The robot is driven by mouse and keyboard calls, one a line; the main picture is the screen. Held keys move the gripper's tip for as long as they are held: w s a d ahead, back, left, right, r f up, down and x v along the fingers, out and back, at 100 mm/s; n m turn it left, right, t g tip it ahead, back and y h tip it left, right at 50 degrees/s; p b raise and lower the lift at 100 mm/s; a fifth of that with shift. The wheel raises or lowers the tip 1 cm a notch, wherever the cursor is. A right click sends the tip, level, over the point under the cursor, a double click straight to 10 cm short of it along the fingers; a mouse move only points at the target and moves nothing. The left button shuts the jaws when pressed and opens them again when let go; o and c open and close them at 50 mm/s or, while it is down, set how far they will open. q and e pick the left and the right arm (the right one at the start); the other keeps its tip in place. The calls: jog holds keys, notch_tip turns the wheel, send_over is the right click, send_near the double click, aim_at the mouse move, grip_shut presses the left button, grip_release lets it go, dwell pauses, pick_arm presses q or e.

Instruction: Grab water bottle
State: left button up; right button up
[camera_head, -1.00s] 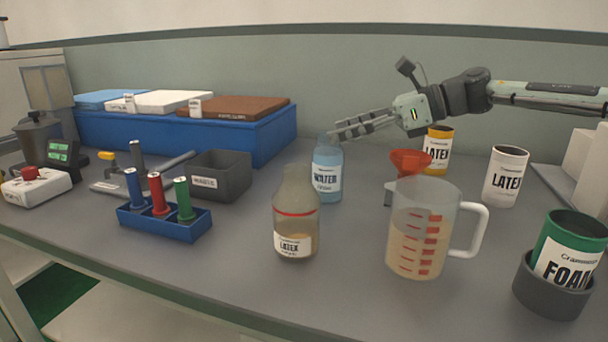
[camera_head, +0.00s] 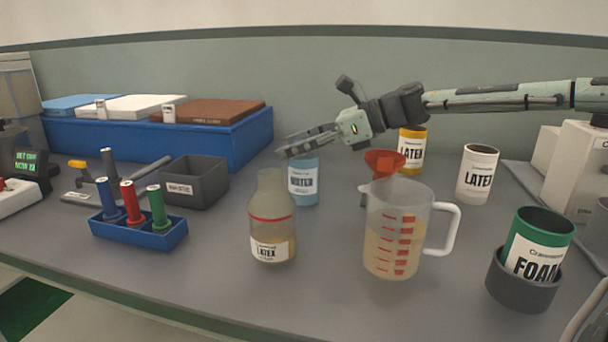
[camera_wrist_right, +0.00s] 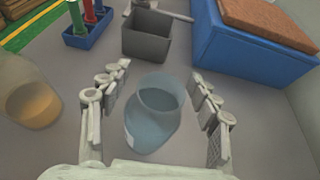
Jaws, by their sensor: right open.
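The water bottle (camera_head: 304,187), blue and labelled WATER, stands upright on the table behind the latex bottle. My right gripper (camera_head: 303,146) is open at the bottle's upper part, and its fingers hide the bottle's top in the head view. In the right wrist view the water bottle (camera_wrist_right: 152,118) lies between the two spread rows of fingers of my right gripper (camera_wrist_right: 160,85), with gaps visible on both sides. My left gripper is not in view.
A latex bottle (camera_head: 271,225) stands in front, with a measuring jug (camera_head: 391,235) and red funnel (camera_head: 384,160) to the right. A grey bin (camera_head: 194,183) and a blue box (camera_head: 240,140) are left.

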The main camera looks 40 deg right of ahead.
jog(key=shift+x, duration=0.9)
jog(key=shift+c, duration=0.5)
grip_shut()
